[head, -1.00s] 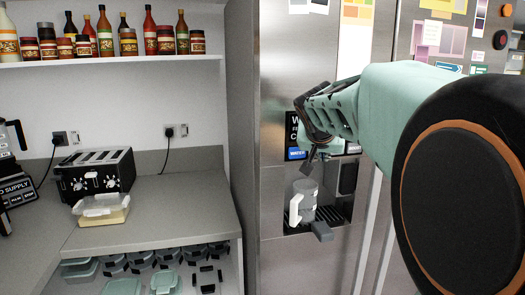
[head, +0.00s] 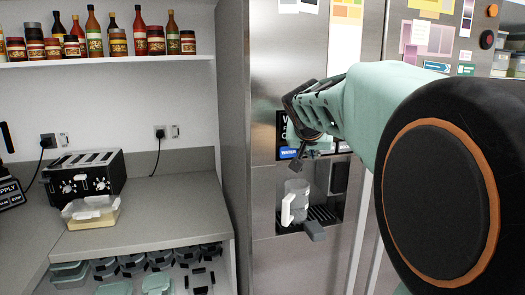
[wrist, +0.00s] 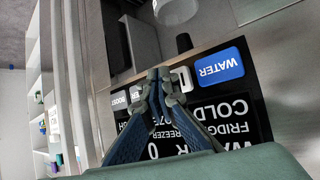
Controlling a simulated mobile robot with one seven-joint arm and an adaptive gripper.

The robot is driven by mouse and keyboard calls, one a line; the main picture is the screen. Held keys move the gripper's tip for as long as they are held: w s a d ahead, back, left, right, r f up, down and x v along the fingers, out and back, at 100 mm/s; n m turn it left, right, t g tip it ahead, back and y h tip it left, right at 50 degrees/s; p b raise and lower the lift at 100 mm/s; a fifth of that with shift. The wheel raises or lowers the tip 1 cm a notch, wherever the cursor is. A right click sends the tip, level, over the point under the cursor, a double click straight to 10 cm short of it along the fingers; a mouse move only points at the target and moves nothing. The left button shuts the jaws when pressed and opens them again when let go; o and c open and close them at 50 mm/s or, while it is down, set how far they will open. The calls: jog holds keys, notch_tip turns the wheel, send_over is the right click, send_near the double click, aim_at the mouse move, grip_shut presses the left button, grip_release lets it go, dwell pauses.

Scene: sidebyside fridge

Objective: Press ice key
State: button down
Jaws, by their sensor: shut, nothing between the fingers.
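The dispenser's black key panel (head: 282,128) is on the steel fridge door. It fills much of the wrist view (wrist: 236,115), upside down. The blue WATER key (wrist: 220,67) is in plain sight there, and also shows in the head view (head: 289,154). Beside it is a pale key (wrist: 183,78), partly covered by my fingers; its lettering is mostly hidden, so I cannot read it as ICE for certain. My gripper (wrist: 161,76) is shut and empty, its tips in front of this key row. I cannot tell whether they touch. In the head view my gripper (head: 297,165) is above the dispenser recess.
A counter with a toaster (head: 84,178) and a food container (head: 91,211) is at left. Jars and bottles line the shelf (head: 110,61) above.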

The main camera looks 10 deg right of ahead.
jog(key=shift+w, duration=0.4)
dwell(0.4)
jog(key=shift+s, duration=0.1)
jog(key=shift+s+b, duration=0.4)
jog(key=shift+s, duration=0.3)
jog(key=shift+s, duration=0.15)
